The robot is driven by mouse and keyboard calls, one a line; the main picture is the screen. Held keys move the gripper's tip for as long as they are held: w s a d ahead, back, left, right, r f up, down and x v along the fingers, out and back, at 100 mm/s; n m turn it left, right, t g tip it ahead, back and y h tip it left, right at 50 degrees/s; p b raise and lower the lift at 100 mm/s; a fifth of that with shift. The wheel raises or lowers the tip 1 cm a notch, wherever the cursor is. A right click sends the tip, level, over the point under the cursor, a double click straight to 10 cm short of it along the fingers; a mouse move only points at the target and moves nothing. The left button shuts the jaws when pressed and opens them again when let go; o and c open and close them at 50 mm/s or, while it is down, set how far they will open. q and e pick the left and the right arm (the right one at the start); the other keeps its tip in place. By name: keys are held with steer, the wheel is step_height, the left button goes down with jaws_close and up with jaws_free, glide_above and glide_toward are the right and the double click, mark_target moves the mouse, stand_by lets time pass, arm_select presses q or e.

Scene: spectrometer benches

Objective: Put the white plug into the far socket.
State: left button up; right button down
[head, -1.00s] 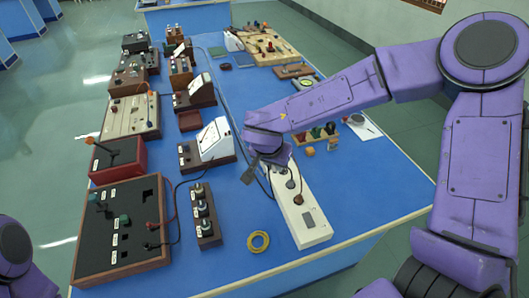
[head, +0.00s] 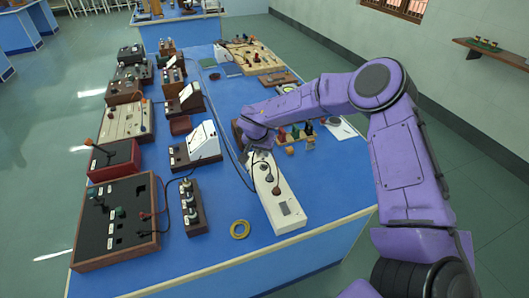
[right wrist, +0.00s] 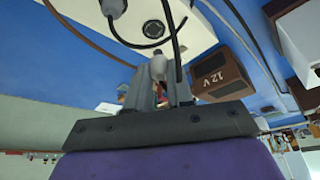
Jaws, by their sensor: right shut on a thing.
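A long white socket strip (head: 286,214) lies on the blue bench, its far end beneath my right gripper (head: 262,148). Dark round fittings (head: 269,177) show along its top in the head view. In the right wrist view, my right gripper (right wrist: 160,85) is shut on the white plug (right wrist: 158,67), a small pale body between the grey fingers. A round socket with a dark opening (right wrist: 153,29) lies just beyond the plug, apart from it in the picture. A grey plug (right wrist: 113,8) with a black cable is beside that socket. My left gripper is out of view.
Black cables cross near the strip. A block with several knobs (head: 192,208) and a white-faced meter (head: 203,140) stand left. Small coloured pieces (head: 296,134) stand behind the gripper. Blue bench between them is bare.

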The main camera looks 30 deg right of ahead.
mark_target(262, 156)
steer(key=shift+s+f+b, duration=0.1)
steer(key=shift+f+b, duration=0.5)
steer(key=shift+f, duration=0.1)
steer(key=shift+d+f+b, duration=0.15)
steer(key=shift+f+b, duration=0.95)
steer(key=shift+b, duration=0.1)
steer(key=shift+f, duration=0.95)
steer(key=c, duration=0.9)
jaws_free()
